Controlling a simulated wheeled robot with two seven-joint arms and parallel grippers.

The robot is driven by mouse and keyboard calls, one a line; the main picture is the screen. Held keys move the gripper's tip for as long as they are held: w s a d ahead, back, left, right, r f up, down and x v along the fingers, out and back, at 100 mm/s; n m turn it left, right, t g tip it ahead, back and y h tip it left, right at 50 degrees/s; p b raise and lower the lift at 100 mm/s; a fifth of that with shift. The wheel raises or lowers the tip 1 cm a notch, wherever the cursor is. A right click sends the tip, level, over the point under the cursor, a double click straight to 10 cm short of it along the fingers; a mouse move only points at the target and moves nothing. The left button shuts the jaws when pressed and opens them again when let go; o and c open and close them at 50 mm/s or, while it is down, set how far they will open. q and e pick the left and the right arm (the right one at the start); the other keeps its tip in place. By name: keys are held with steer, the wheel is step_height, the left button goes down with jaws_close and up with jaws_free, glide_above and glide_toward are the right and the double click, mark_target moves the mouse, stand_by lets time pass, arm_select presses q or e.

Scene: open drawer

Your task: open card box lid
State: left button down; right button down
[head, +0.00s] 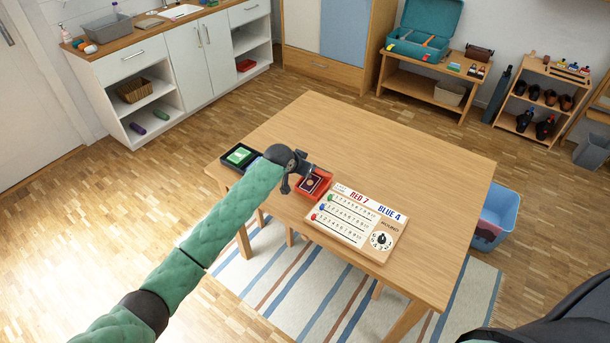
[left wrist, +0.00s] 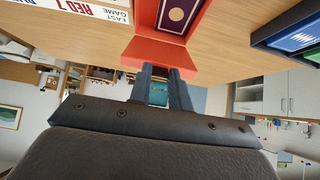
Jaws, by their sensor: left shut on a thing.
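The red card box (head: 325,186) sits on the wooden table by the scoreboard, with a dark card framed in it. In the left wrist view a purple card (left wrist: 177,14) with a pale oval shows between red walls, and a red flap (left wrist: 160,53) faces my gripper. My left gripper (head: 309,176) is at the box's far left side in the head view. Its fingers (left wrist: 161,72) are close together at the edge of the red flap, shut on it. The fingers and wrist hide part of the box in the head view. My right gripper is out of view.
A wooden scoreboard (head: 358,222) reading RED 7, BLUE 4 lies right of the box. A dark tray (head: 228,162) with green and blue cards is left of it. The table's (head: 370,130) back is clear. A blue bin (head: 496,215) stands beyond its right edge.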

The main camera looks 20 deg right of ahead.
arm_select(q)
steer(key=shift+w+d+r+g+y, duration=0.3)
steer(key=shift+w+d, duration=0.1)
steer(key=shift+d, duration=0.1)
steer(key=shift+w+d+r+g+y, duration=0.25)
steer(key=shift+w+d+y, duration=0.1)
steer(key=shift+d, duration=0.1)
steer(key=shift+w+d, duration=0.35)
steer(key=shift+d, duration=0.05)
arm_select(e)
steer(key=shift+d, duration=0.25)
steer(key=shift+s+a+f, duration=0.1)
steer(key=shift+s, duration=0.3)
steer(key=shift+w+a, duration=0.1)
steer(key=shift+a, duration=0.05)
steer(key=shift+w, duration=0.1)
